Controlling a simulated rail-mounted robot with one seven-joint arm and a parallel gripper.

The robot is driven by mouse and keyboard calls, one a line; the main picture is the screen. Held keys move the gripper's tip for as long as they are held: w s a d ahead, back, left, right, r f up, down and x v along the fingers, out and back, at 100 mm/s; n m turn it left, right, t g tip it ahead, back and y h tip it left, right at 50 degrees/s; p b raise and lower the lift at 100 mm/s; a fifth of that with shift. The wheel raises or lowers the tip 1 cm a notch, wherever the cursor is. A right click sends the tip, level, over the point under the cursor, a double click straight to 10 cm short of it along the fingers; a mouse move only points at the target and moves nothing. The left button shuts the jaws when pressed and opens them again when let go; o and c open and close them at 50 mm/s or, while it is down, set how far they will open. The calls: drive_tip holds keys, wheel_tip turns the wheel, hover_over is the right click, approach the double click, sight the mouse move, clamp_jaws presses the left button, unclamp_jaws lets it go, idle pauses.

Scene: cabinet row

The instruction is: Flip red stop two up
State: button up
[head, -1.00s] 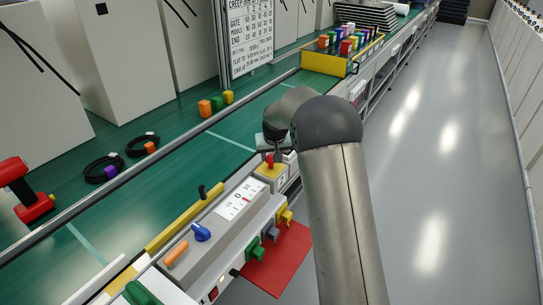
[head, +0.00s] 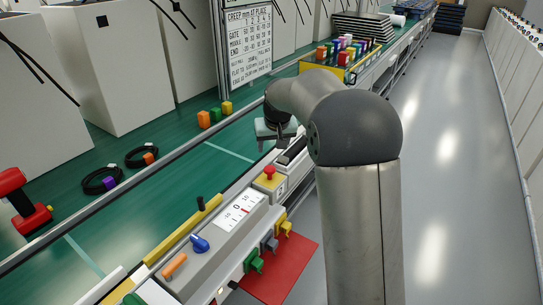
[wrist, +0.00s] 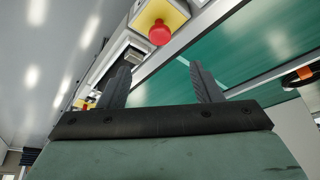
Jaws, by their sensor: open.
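A red mushroom-shaped stop button (head: 269,171) sits on a yellow-topped box marked "2" (head: 280,187), on the ledge along the near side of the green belt. In the wrist view the red button (wrist: 160,33) shows at the top centre, beyond the fingertips. My gripper (head: 277,147) hangs above and just behind the box in the head view, apart from the button. In the wrist view the gripper (wrist: 162,75) has its two dark fingers spread, with nothing between them. My arm hides part of the ledge to the right.
A grey control panel (head: 218,232) with a blue knob (head: 200,243) and a scale stands nearer on the ledge. Green, grey and yellow clips (head: 254,262) hang on its side above a red mat (head: 288,268).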

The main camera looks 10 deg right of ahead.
drive_tip(key=v, duration=0.5)
drive_tip(key=s+f+g+p, duration=0.1)
drive_tip(key=s+g+p, duration=0.3)
drive_tip(key=s, duration=3.4)
drive_tip(key=a+p, duration=0.1)
drive_tip(key=p, duration=0.3)
drive_tip(key=shift+s+f, duration=0.3)
drive_tip(key=shift+f, duration=0.05)
